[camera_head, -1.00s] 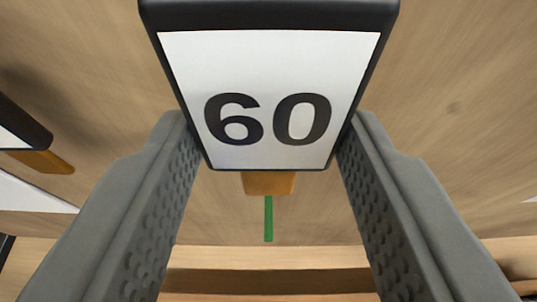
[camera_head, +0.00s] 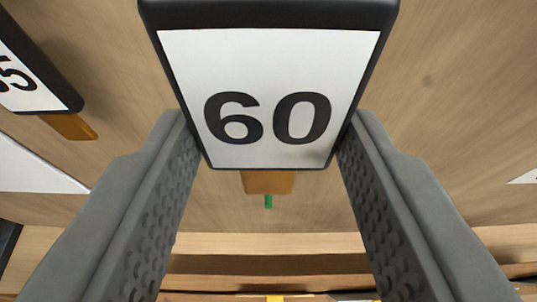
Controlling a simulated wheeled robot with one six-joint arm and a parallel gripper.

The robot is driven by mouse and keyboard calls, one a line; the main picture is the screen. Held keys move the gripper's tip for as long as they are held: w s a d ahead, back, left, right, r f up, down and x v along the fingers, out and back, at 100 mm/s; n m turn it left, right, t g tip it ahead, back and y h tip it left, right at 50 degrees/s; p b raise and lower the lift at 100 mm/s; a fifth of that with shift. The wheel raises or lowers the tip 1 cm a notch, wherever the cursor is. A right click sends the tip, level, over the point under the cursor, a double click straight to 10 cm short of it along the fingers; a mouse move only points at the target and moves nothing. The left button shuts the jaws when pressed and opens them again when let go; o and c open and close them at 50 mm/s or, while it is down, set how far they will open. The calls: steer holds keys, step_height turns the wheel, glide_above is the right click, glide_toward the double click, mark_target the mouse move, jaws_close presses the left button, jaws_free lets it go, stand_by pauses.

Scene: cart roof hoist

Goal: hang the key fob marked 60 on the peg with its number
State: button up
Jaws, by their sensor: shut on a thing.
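The key fob marked 60 (camera_head: 268,100) has a dark frame, a white face and a brown tab at its lower end. My gripper (camera_head: 268,145) is shut on it, one grey ridged finger on each side. A small green piece (camera_head: 268,201) shows just below the brown tab; I cannot tell what it belongs to. No peg with a readable 60 is in view.
Another dark-framed fob (camera_head: 35,80) with a brown tab is at the upper left; its number is cut off, ending in what looks like a 5. A wooden surface (camera_head: 440,120) fills the background. White panels (camera_head: 35,168) show at both sides, and wooden ledges (camera_head: 270,245) cross the bottom.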

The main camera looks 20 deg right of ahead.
steer(key=s, duration=0.2)
steer(key=s+a, duration=0.1)
steer(key=s, duration=0.1)
steer(key=shift+s+a, duration=0.2)
steer(key=shift+s, duration=0.2)
steer(key=shift+d, duration=0.1)
stand_by(1.2)
